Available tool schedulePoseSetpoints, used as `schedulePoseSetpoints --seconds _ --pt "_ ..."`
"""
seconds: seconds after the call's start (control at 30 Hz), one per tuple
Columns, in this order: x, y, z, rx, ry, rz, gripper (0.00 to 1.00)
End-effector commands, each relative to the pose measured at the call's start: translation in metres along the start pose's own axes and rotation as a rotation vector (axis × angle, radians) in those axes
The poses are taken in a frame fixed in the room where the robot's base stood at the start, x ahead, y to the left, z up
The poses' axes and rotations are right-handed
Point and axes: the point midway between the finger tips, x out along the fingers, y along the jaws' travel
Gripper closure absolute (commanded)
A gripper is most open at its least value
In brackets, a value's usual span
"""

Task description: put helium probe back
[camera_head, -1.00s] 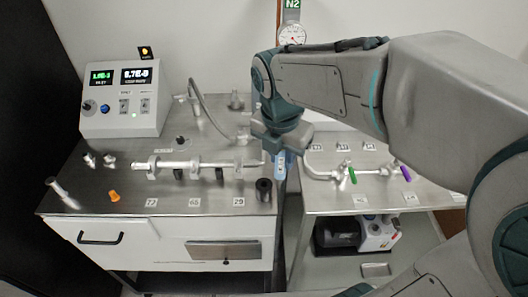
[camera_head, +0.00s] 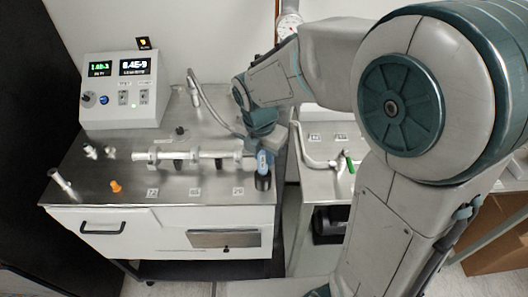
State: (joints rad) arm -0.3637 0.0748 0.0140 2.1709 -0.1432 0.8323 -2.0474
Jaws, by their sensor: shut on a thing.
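My gripper (camera_head: 264,148) is shut on the helium probe, over the right front of the left cart's top. The probe's light blue body (camera_head: 262,161) hangs below the fingers, roughly upright. A black cylindrical holder (camera_head: 262,182) stands directly below it near the cart's right edge. The probe's lower end overlaps the holder's top in the picture, and I cannot tell whether it is inside or just above it. My fingers hide the probe's upper part.
A metal tube assembly (camera_head: 181,155) lies left of the gripper. A curved hose (camera_head: 207,108) rises behind it. A control box (camera_head: 124,92) with displays stands at the back left. An orange piece (camera_head: 116,186) and small fittings lie on the left. A second bench (camera_head: 318,184) stands right, past a gap.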

Motion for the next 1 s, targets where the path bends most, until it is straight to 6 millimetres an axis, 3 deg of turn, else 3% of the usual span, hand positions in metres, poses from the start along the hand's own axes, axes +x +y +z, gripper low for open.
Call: schedulePoseSetpoints --seconds 0.4,0.43,0.5,0.8,1.0 --pt "0.011 0.000 -0.002 0.000 0.000 0.000 1.00" --pt "0.009 0.000 -0.001 0.000 0.000 0.000 0.70" --pt "0.009 0.000 -0.001 -0.001 0.000 0.000 0.56" --pt "0.007 0.000 -0.001 -0.001 0.000 0.000 0.56" --pt "-0.015 0.001 0.001 0.000 -0.002 0.004 0.56"
